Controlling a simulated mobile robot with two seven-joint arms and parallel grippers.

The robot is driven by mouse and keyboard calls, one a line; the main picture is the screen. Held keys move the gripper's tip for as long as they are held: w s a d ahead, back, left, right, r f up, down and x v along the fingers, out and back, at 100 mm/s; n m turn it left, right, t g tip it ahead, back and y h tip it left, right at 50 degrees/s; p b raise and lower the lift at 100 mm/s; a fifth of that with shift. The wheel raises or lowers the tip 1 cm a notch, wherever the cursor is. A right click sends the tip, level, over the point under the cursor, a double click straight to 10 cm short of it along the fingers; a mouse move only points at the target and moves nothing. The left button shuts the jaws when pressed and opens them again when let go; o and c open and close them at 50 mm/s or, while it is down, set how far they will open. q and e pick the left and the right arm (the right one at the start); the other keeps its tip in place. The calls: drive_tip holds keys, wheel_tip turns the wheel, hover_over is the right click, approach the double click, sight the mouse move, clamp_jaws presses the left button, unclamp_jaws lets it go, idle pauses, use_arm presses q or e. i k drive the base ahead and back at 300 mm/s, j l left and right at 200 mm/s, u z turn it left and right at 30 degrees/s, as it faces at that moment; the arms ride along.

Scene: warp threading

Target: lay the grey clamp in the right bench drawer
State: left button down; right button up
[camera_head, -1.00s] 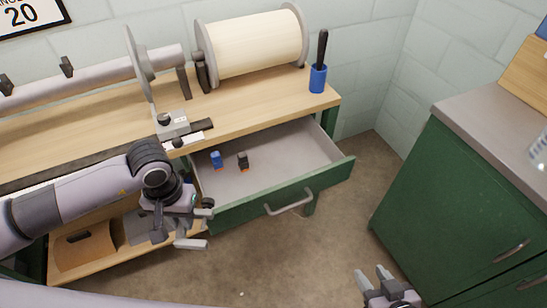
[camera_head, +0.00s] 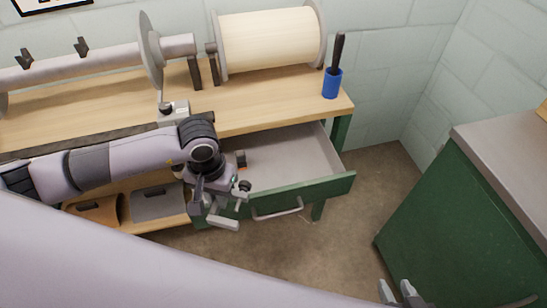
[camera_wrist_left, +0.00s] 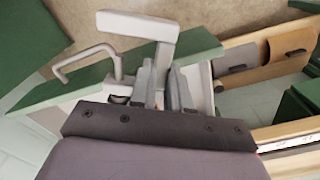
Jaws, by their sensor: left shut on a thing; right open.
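The right bench drawer (camera_head: 334,185) is pulled open, with a green front, a bar handle and a grey inside. My left gripper (camera_head: 214,203) is shut on the grey clamp (camera_head: 223,222), a light grey angled piece. In the head view, gripper and clamp overlap the left end of the drawer front. In the left wrist view the clamp (camera_wrist_left: 137,26) sticks out past the fingers (camera_wrist_left: 163,92), across the green drawer front (camera_wrist_left: 50,97). Its height over the drawer is hard to tell. My right gripper (camera_head: 401,292) is open and empty at the bottom right, partly cut off.
A small black piece with an orange end (camera_head: 241,159) lies in the drawer's left part; my arm hides what is beside it. The drawer's right part is clear. A blue cup (camera_head: 332,83) stands on the bench top (camera_head: 270,108). A green cabinet (camera_head: 445,215) is at the right.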

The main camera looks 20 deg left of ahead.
sight(297, 159)
drive_tip(key=i+l, duration=0.65)
drive_tip(key=l, duration=0.15)
drive_tip(key=l+z, duration=0.05)
